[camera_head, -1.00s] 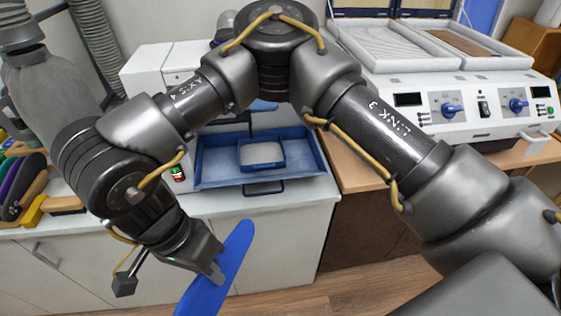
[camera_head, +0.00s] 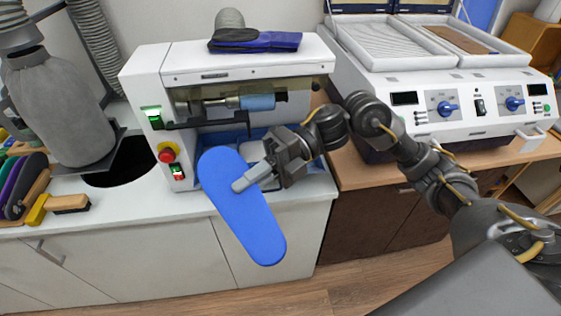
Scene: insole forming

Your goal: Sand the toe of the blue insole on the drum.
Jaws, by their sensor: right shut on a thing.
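The blue insole (camera_head: 243,215) is held flat side toward the camera, tilted, with its broad end up and left and its narrower end down and right. My right gripper (camera_head: 250,179) is shut on it near its upper middle. The insole hangs in front of the white sanding machine (camera_head: 240,62), apart from the drum. The drum (camera_head: 257,101) is a light blue cylinder on a metal shaft in the machine's opening, above and behind the insole. The insole and gripper hide much of the blue tray below the drum. My left gripper is not in view.
A dark blue cloth-like item (camera_head: 254,40) lies on top. A white two-bay press (camera_head: 470,105) stands right. A brush (camera_head: 70,203) and coloured insoles lie left. Space in front of the cabinets is clear.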

